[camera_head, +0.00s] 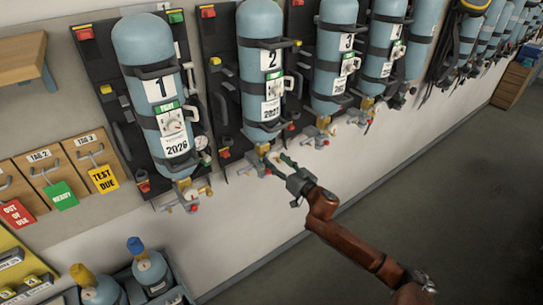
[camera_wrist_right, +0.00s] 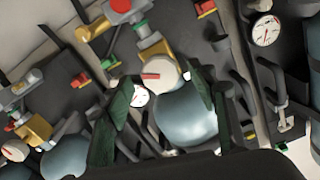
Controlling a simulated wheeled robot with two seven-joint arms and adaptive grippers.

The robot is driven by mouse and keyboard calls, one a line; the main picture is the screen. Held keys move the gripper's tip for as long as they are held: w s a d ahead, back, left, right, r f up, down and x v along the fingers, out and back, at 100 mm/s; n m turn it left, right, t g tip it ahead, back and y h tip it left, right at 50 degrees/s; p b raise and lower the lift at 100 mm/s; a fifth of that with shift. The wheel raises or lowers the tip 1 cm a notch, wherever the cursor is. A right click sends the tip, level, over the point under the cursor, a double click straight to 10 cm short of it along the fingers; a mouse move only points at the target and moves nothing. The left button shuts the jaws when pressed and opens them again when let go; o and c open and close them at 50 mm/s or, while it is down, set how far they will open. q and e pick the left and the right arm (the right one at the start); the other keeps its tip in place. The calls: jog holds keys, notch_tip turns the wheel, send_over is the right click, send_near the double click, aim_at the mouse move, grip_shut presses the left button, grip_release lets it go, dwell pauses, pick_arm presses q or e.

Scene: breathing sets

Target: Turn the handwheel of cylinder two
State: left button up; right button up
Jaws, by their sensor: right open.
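Cylinder two (camera_head: 264,65) is a pale blue bottle strapped to a dark wall panel, with a "2" label. Its brass valve (camera_wrist_right: 152,47) is at its lower end. My right gripper (camera_head: 284,171) is open just below and right of that valve. In the right wrist view its two green fingers (camera_wrist_right: 164,110) spread to either side of the blue bottle, with the knob between and beyond them. I cannot tell any contact. My left gripper is out of view.
Cylinder one (camera_head: 150,60) hangs left, cylinder three (camera_head: 333,60) right, each with protruding valve fittings. Tag boxes (camera_head: 45,165) and a crate of small cylinders (camera_head: 150,275) are at lower left. The floor (camera_head: 440,180) at right is clear.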

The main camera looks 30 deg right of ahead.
aim_at(273, 158)
jog(key=shift+w+a, duration=0.15)
jog(key=shift+w, duration=1.5)
jog(key=c, duration=1.2)
